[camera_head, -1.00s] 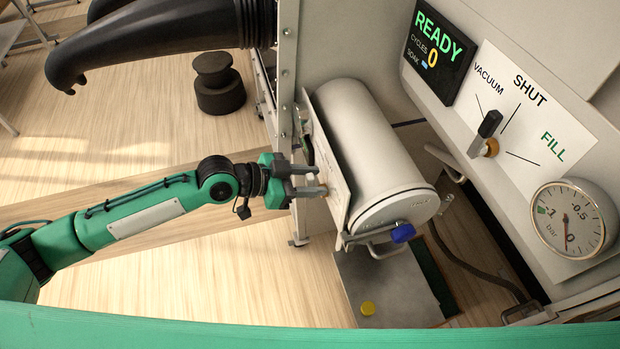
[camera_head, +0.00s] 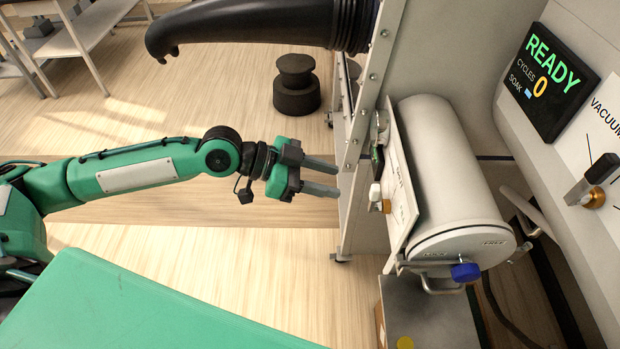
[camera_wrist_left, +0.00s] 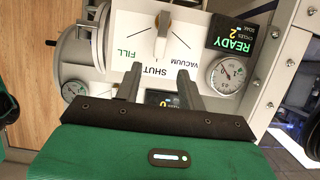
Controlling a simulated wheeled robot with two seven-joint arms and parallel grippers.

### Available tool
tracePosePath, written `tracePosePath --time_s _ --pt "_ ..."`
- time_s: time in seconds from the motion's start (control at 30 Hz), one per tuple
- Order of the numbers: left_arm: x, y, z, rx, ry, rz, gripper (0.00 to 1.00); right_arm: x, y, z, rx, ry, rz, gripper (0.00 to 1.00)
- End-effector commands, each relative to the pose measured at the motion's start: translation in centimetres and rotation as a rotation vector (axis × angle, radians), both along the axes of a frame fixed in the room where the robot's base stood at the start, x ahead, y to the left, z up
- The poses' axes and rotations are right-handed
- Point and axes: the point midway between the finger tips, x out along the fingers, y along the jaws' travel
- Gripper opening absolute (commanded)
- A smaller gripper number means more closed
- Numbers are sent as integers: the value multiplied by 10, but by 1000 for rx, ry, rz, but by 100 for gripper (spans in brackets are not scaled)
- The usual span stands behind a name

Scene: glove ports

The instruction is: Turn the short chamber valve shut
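The short chamber valve has a white handle (camera_head: 375,192) on a brass hub, on the small plate at the left side of the white chamber (camera_head: 440,165). In the left wrist view the handle (camera_wrist_left: 162,42) stands above the printed words FILL, SHUT and VACUUM, seen upside down. It points roughly down the picture toward SHUT; its exact angle is hard to tell. My left gripper (camera_head: 320,178) is open and empty, a short gap left of the valve. Its fingers (camera_wrist_left: 158,84) show apart in the wrist view. My right gripper is not in view.
A second valve (camera_head: 592,184) with a dark handle sits on the right wall, below a READY display (camera_head: 549,82). The chamber door has a blue knob (camera_head: 466,272). A metal post (camera_head: 370,110) and black glove (camera_head: 255,25) stand beyond my gripper.

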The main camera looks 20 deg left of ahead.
Motion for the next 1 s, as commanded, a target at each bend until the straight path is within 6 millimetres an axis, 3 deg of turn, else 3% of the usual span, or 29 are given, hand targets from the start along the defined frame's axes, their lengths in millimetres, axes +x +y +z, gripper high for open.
tracePosePath --time_s 0.3,0.87,1.0 --pt "-8 24 10 0 0 1 40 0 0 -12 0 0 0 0" --pt "-8 26 12 -1 0 0 40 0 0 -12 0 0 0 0" --pt "8 28 2 -4 -4 35 40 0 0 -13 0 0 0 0"
